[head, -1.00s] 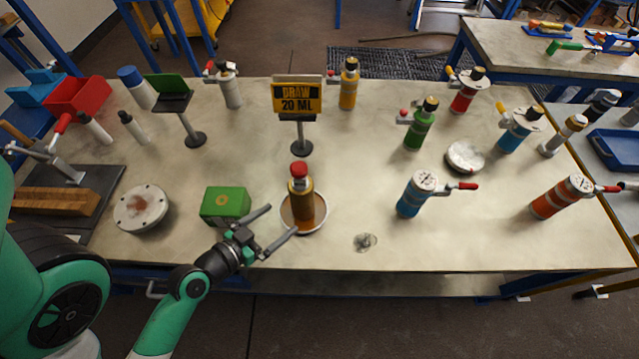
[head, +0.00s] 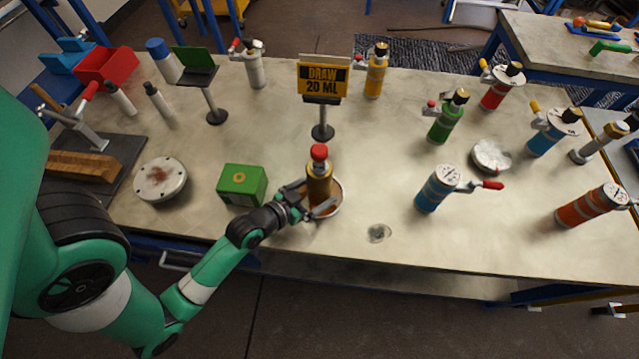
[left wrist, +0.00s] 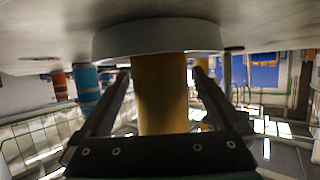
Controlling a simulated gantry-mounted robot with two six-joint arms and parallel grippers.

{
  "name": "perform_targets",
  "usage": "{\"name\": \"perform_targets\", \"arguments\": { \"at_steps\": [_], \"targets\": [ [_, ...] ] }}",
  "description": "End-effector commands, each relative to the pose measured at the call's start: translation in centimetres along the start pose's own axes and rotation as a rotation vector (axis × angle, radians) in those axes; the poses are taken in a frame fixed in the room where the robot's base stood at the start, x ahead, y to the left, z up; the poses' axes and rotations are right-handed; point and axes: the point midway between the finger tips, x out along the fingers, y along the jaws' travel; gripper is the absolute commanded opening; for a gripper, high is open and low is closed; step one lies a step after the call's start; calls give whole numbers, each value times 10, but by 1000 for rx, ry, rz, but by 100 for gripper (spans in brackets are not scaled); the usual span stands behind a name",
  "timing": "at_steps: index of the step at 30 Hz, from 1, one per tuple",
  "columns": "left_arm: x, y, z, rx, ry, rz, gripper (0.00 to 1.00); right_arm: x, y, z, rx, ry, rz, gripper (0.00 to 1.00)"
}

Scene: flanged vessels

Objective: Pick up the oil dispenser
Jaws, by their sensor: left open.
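In the left wrist view, which appears upside down, the amber body (left wrist: 160,90) stands between the two spread fingers (left wrist: 162,100), and the dish (left wrist: 158,37) shows at the top. I cannot tell whether a finger touches the bottle. The right gripper is not in view.
A green box (head: 242,185) stands just left of my gripper. A "DRAW 20 ML" sign (head: 322,81) stands behind the bottle. A blue vessel (head: 437,188) with a red-tipped handle is to the right. The table front right of the dish is mostly clear.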

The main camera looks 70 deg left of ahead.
Motion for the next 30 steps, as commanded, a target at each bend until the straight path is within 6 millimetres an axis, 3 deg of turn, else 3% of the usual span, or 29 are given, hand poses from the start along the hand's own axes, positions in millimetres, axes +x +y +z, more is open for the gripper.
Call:
{"name": "perform_targets", "arguments": {
  "at_steps": [3,9,26,30],
  "targets": [
    [12,0,1,0,0,-1,100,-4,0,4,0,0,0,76],
    [12,0,1,-1,-2,-1,100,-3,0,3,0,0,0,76],
    [12,0,0,-1,-1,-1,1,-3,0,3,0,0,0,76],
    [12,0,-1,-1,2,-1,0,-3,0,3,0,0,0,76]
  ]
}}
